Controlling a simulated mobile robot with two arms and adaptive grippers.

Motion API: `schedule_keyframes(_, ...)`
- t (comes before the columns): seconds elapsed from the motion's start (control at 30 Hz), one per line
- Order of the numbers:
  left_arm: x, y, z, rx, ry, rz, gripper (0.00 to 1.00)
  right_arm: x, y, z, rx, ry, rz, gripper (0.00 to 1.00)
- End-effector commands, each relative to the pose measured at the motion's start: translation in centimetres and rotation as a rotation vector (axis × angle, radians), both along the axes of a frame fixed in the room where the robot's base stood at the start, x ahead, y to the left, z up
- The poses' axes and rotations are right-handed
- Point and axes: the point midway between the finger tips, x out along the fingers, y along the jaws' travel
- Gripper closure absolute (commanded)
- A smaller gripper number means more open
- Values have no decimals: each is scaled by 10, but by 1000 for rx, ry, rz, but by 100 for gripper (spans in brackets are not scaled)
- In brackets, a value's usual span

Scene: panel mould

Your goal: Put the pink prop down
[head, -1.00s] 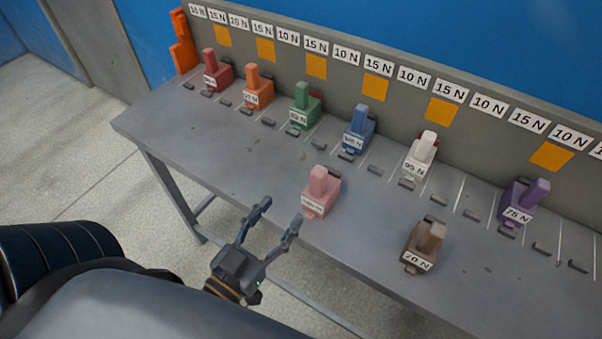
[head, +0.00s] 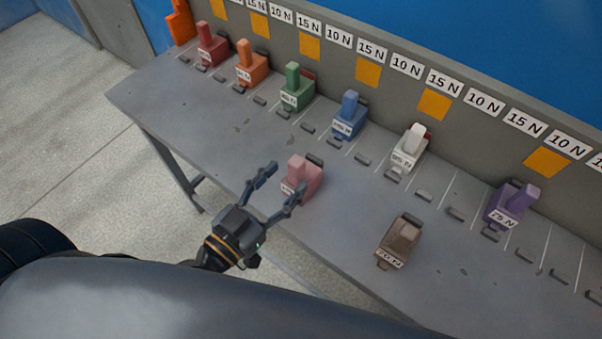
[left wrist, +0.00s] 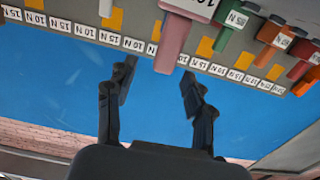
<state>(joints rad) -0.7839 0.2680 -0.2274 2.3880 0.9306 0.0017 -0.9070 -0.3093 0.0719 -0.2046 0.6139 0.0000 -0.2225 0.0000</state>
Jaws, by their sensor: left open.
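The pink prop (head: 303,177) stands upright near the front edge of the grey table, apart from the back row. In the head view my left gripper (head: 278,184) is open, its fingers pointing at the prop, with the right finger overlapping the prop's lower part. I cannot tell whether they touch. My right gripper is not in view.
The brown prop (head: 399,242) stands on the table (head: 240,150) to the right. Red (head: 211,45), orange (head: 250,65), green (head: 296,88), blue (head: 348,116), white (head: 407,150) and purple (head: 510,205) props line the back. Labelled panels stand behind them.

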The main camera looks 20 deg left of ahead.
Motion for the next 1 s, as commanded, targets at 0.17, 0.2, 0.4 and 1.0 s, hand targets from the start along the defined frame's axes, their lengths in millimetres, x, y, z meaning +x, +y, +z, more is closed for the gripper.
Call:
schedule_keyframes(0.17,12,-4,1,0,-1,-1,47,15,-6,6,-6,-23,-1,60)
schedule_keyframes(0.2,14,-5,1,0,-1,-1,47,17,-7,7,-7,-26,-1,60)
schedule_keyframes(0.4,40,-9,1,-3,-3,2,47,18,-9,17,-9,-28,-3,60)
schedule_keyframes(1.0,61,-17,-3,1,0,-1,76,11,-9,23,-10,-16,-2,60)
